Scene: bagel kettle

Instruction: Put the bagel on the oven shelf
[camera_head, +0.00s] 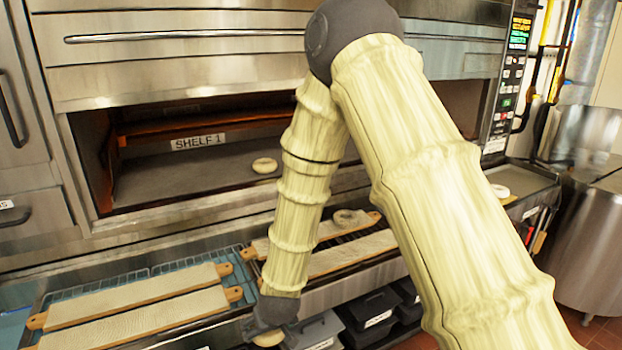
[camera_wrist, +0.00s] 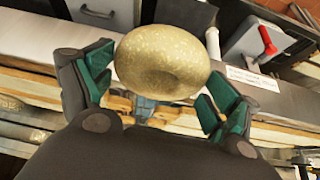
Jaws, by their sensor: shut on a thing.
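My gripper (camera_head: 268,322) hangs low in front of the counter in the head view. It is shut on a pale, seeded bagel (camera_wrist: 162,60), which sits between the green-padded fingers in the wrist view. In the head view only a small part of this held bagel (camera_head: 268,339) shows below the gripper. The oven shelf (camera_head: 190,172) is a dark flat deck inside the open oven, under a "SHELF 1" label. It is up and behind my gripper. One bagel (camera_head: 264,165) lies on the shelf. My arm hides the shelf's right part.
Long wooden boards (camera_head: 130,297) lie on racks at the front left. Dark bins (camera_head: 370,305) stand below. The oven's front ledge (camera_head: 190,210) edges the opening.

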